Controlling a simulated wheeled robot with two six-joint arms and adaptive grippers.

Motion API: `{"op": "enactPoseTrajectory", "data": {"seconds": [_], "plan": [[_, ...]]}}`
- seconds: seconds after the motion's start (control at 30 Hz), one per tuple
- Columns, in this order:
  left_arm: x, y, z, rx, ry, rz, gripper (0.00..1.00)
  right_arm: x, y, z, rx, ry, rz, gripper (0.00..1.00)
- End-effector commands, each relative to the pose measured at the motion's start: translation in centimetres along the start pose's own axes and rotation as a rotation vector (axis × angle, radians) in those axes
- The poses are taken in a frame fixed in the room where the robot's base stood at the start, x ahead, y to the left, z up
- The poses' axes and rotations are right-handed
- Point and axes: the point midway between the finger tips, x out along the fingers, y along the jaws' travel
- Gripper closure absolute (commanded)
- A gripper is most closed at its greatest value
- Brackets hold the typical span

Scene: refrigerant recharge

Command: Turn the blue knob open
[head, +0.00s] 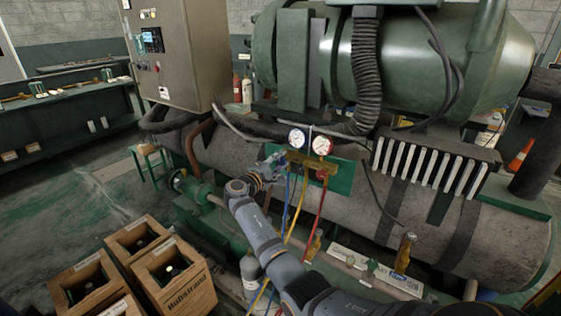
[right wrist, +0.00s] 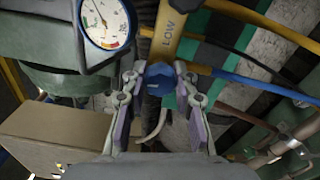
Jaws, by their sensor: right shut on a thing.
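The blue knob (right wrist: 159,77) sits at the end of the brass manifold (right wrist: 170,32), beside the raised word LOW, in the right wrist view. My right gripper (right wrist: 160,84) has one finger on each side of the knob and is shut on it. In the head view my right gripper (head: 269,166) reaches the left end of the manifold (head: 308,162), and I cannot make out the knob there. A blue-rimmed gauge (head: 297,138) and a red-rimmed gauge (head: 323,144) stand above the manifold. A red knob (head: 322,175) is at its right end. My left gripper is not in view.
Blue, yellow and red hoses (head: 299,207) hang below the manifold, close to my right arm. A grey cylinder (head: 251,272) stands below. Open wooden crates (head: 184,286) stand at lower left. A grey control cabinet (head: 178,50) and a large green tank (head: 415,55) rise behind.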

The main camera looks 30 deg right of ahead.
Motion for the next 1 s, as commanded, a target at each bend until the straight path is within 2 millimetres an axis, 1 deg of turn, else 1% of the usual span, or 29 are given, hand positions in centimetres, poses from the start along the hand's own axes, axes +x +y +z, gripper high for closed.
{"op": "enactPoseTrajectory", "data": {"seconds": [0.07,0.1,0.23,0.27,0.53,0.63,0.73,0.9,1.0], "plan": [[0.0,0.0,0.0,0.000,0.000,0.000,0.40,0.0,-0.1,0.0,0.000,0.001,-0.001,1.00],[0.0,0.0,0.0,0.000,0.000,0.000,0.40,0.0,-0.1,0.0,0.000,0.001,-0.001,0.68],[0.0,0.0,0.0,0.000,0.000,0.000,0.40,0.0,-0.1,0.0,0.001,0.001,-0.001,0.50],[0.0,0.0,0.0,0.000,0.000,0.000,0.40,0.0,-0.1,0.0,0.001,0.001,-0.001,0.48],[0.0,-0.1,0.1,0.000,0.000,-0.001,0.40,-0.1,0.0,0.0,0.001,0.000,-0.001,0.48],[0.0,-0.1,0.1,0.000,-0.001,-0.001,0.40,-0.8,-0.1,-0.1,0.001,0.002,-0.002,0.48],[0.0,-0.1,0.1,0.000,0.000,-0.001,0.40,-2.7,-0.2,-0.1,0.003,0.003,-0.004,0.48],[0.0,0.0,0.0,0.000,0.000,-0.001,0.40,-7.0,-0.2,-0.1,0.003,0.004,-0.005,0.48],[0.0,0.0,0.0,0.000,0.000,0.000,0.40,-9.2,-0.1,-0.1,0.002,0.004,-0.004,0.48]]}}
